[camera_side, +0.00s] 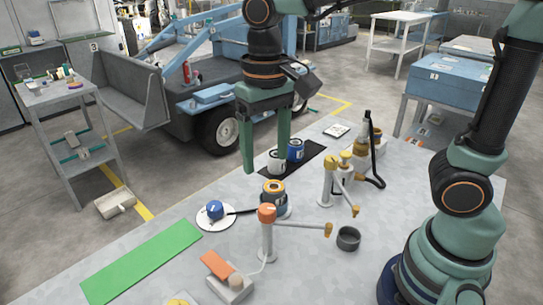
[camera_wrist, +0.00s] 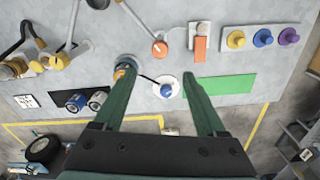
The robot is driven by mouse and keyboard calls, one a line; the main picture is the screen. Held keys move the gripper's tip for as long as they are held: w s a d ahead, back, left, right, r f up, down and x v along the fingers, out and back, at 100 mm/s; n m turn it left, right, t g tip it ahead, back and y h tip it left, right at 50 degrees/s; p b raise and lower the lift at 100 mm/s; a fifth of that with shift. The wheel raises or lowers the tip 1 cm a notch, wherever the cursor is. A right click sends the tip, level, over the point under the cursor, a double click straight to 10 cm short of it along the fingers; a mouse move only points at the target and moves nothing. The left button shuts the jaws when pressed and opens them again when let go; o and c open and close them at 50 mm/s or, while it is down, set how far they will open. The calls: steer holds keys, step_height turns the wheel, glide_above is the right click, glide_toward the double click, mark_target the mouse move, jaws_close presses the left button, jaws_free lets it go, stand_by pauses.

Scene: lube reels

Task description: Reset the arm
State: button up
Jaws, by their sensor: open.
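My gripper (camera_side: 266,156) hangs above the grey worktable (camera_side: 330,268), fingers pointing down, apart and with nothing between them. In the wrist view my gripper (camera_wrist: 158,72) also shows two separated green fingers. Below and near it are a white can (camera_side: 277,162) and a blue can (camera_side: 295,150) on a black mat (camera_side: 270,171). A blue and orange-topped reel (camera_side: 273,193) stands nearer the camera. A blue knob-like piece (camera_side: 215,208) sits on a white disc (camera_side: 222,223). My gripper appears clear of them all.
An orange-topped post (camera_side: 266,214) with a side arm and a yellow post (camera_side: 330,165) rise from the table. A dark cup (camera_side: 348,239) stands at right. A green mat (camera_side: 145,262) lies bare.

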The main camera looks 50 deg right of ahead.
steer(key=s+d+n+t, duration=0.2)
steer(key=d+t, duration=0.3)
steer(key=d, duration=0.6)
steer(key=shift+d+r+t, duration=0.2)
steer(key=shift+d+t, duration=0.05)
steer(key=shift+t, duration=0.05)
stand_by(0.4)
